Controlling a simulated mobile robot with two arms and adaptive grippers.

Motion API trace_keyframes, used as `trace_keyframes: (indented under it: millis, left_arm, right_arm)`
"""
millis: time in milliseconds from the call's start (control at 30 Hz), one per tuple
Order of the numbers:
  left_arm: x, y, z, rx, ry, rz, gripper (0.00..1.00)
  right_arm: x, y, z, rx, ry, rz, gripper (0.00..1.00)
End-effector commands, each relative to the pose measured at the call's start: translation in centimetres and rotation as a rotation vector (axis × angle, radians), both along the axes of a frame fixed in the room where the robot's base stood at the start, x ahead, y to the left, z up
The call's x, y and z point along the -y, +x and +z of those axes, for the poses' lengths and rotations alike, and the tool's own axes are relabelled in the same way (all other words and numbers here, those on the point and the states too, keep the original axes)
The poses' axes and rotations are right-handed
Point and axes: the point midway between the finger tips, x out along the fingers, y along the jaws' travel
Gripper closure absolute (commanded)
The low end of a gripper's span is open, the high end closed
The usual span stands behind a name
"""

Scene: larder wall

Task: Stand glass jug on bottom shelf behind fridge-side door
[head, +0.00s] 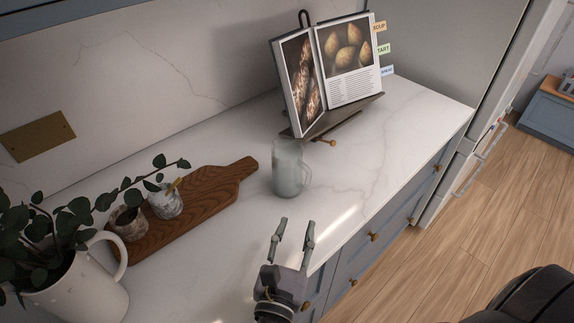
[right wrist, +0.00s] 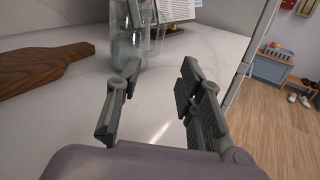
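The glass jug (head: 288,172) stands upright on the marble counter in front of the cookbook stand, its handle to the right. It also shows in the right wrist view (right wrist: 128,48), partly behind a finger. My right gripper (head: 296,222) is open and empty, a short way in front of the jug and apart from it; its spread fingers also show in the right wrist view (right wrist: 158,80). My left gripper is not in view. A tall grey fridge-like unit (head: 455,45) stands past the counter's right end. No bottom shelf can be made out.
A cookbook (head: 347,58) on a dark stand is behind the jug. A wooden board (head: 205,205) with two small pots lies to the left, near a white plant jug (head: 80,290). Blue drawers with brass knobs line the counter front.

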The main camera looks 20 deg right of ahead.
Motion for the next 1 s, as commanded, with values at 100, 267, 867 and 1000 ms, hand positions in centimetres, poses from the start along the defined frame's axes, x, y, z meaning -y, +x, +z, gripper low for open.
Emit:
trace_keyframes:
  millis: [100, 267, 867, 1000]
  left_arm:
    - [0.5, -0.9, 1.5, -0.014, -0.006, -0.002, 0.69]
    - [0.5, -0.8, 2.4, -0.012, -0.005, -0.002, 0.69]
    - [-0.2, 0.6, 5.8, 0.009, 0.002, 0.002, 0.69]
    - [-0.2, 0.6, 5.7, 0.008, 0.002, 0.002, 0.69]
  right_arm:
    - [1.6, 2.3, 0.6, 0.004, -0.005, 0.001, 0.65]
    - [3.3, 4.4, 0.4, 0.001, -0.005, 0.001, 0.65]
    - [7.1, 9.3, 0.6, 0.000, -0.002, 0.002, 0.65]
    - [7.2, 9.4, 0.4, -0.001, 0.000, 0.002, 0.65]
